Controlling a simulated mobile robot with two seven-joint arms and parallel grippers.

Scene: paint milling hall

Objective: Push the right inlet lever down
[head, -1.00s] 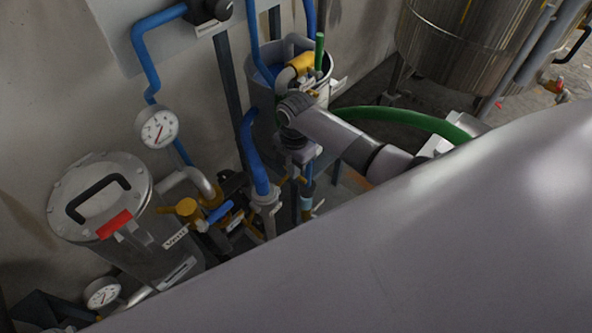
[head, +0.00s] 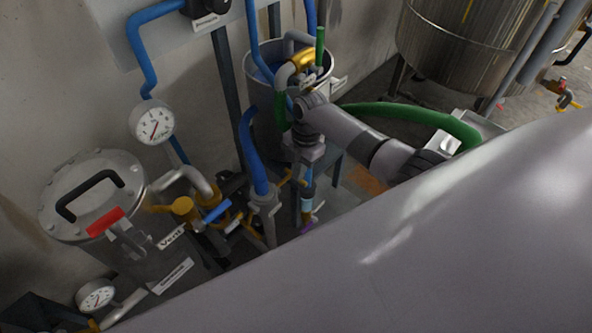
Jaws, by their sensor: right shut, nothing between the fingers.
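My right gripper (head: 306,158) points down in front of the grey bucket in the head view. It is shut and empty, with its fingertips hard to make out against the pipework. Just below it are a blue pipe with a small pale lever (head: 318,209) and a purple part (head: 307,228). A blue lever (head: 217,212) sits lower left among brass valve fittings, apart from the gripper. No inlet label is readable, so I cannot tell which lever is the right inlet one. My left gripper is not in view.
A lidded steel vessel (head: 95,195) with a black handle and red clamp stands at left, near a gauge (head: 152,122). The bucket (head: 258,75) stands behind my right wrist. A green hose (head: 420,121) runs right. A large steel tank (head: 460,50) stands at the back.

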